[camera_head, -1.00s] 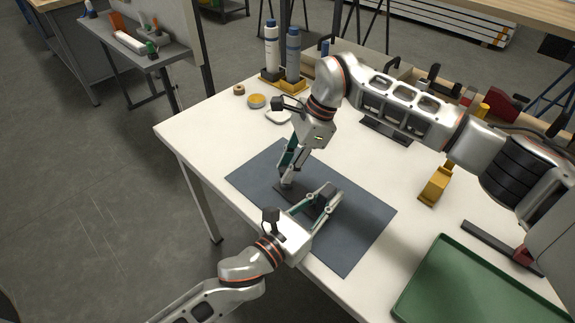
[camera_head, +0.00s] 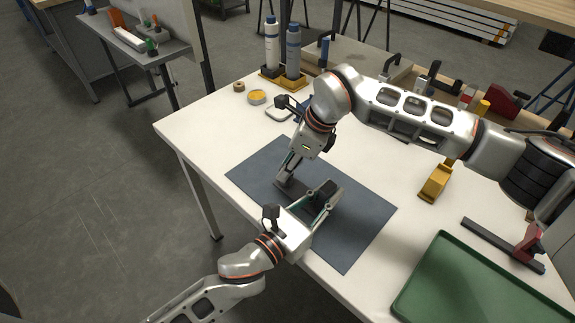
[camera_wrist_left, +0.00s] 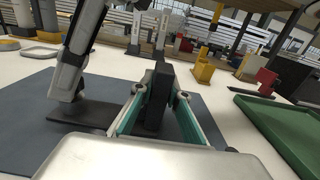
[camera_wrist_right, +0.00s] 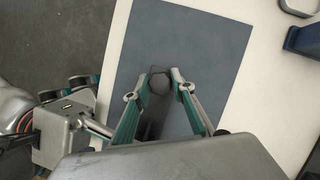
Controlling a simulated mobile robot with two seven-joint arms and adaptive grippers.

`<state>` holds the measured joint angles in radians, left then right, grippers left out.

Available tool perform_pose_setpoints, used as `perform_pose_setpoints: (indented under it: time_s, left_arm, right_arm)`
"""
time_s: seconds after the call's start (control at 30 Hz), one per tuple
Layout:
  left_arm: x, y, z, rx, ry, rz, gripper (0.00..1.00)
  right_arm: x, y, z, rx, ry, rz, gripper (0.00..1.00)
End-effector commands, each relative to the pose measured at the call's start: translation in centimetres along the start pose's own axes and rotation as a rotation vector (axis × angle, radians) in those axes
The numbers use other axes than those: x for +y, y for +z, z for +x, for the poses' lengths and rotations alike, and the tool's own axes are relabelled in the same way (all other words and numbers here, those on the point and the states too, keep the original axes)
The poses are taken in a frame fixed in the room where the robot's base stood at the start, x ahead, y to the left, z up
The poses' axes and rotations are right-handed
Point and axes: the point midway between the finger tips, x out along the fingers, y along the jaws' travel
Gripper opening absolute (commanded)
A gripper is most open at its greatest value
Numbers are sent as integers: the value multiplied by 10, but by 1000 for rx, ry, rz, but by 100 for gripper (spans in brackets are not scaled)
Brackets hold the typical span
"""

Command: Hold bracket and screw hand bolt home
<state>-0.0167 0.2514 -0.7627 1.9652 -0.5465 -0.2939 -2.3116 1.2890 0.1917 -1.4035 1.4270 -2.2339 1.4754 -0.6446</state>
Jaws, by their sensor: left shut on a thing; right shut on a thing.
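The dark bracket (camera_head: 301,193) lies on the blue-grey mat, with a base bar and an upright block (camera_wrist_left: 157,98) at one end. My left gripper (camera_head: 326,194) is shut on the upright block; one finger shows on each side of it in the left wrist view. My right gripper (camera_head: 284,181) points down at the bar's other end. In the right wrist view it is shut on a dark, faceted knob, the hand bolt (camera_wrist_right: 160,83), above the bar. The bolt's shank is hidden, so I cannot tell how deep it sits.
The mat (camera_head: 355,235) lies on a white table (camera_head: 205,130). A green tray (camera_head: 480,285) is at the front right, and a yellow stand (camera_head: 436,183) is to the right. Two bottles (camera_head: 272,45) and small round items stand at the back left.

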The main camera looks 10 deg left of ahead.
Motion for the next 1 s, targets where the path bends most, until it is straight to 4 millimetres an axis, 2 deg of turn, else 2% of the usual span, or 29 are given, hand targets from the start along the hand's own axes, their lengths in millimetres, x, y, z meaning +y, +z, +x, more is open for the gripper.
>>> perform_pose_setpoints:
  time_s: [0.57, 0.77, 1.0]
  left_arm:
    - [1, 0, 0, 1, 3, 1, 0]
    - [2, 0, 0, 1, 3, 2, 0]
    - [2, 0, 0, 1, 3, 2, 0]
  right_arm:
    - [3, 2, 0, 0, -310, 738, 7]
    - [4, 4, 1, 0, -452, 1076, 7]
    - [3, 6, 2, -1, -668, 1590, 7]
